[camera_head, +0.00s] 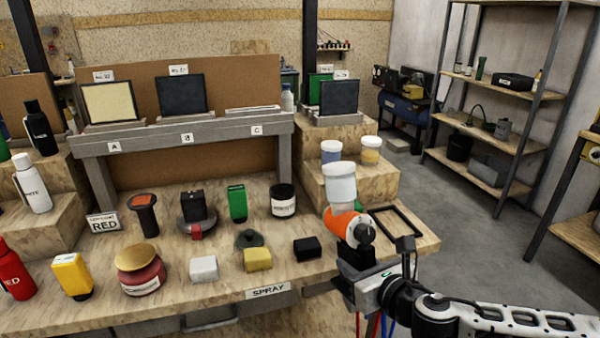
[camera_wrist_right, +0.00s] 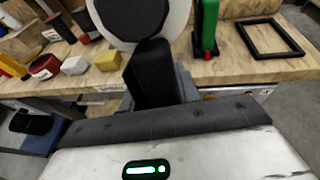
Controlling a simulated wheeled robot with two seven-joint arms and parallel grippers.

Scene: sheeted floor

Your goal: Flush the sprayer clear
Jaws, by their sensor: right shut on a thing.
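The sprayer (camera_head: 343,221) has an orange body with a white cup (camera_head: 340,186) on top. My right gripper (camera_head: 357,256) is shut on it and holds it over the right part of the bench, in front of the black frame. In the right wrist view, a black part (camera_wrist_right: 148,75) and a round white and black shape fill the middle near my gripper. The sprayer's nozzle is not clear in either view. My left gripper is not in view.
Panels A, B and C stand behind.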

